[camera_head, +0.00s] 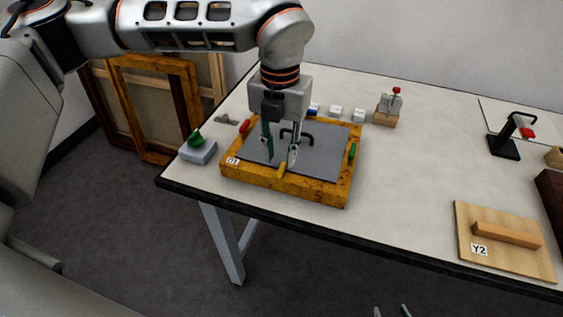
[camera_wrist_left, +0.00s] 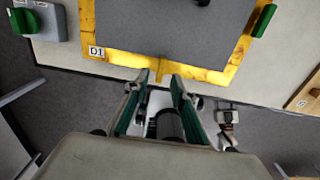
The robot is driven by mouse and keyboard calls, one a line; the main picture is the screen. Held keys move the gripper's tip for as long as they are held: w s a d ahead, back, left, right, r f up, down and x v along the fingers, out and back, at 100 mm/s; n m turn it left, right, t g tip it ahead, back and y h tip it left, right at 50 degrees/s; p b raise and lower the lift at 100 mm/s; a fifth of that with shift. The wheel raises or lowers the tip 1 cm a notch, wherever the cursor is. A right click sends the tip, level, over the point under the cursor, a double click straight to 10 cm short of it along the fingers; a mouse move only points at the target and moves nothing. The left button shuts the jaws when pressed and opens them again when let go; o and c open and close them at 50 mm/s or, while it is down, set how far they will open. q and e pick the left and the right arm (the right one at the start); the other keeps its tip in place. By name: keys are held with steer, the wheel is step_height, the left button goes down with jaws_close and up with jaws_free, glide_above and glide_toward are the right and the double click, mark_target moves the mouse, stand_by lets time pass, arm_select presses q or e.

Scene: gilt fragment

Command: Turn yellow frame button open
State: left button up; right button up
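The gilt wooden frame (camera_head: 290,187), labelled D1, lies flat on the table around a grey panel (camera_head: 325,150) with a black handle. The yellow button (camera_head: 282,170) is at the middle of its front side. In the left wrist view a small yellow part (camera_wrist_left: 160,70) shows between my fingertips, hard to tell from the frame wood. My left gripper (camera_head: 280,161) points down over the front side, fingers apart on either side of the button; contact cannot be told. Two grey tips of my right gripper (camera_head: 392,311) show apart at the bottom edge.
A red button (camera_head: 245,126) and a green button (camera_head: 352,152) sit on the frame's sides. A grey block with a green knob (camera_head: 197,148) stands left. Board Y2 (camera_head: 480,262) and a black stand (camera_head: 503,147) are right. The table between is clear.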

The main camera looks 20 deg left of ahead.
mark_target(281, 169)
arm_select(q)
steer(key=shift+f, duration=1.95)
jaws_close()
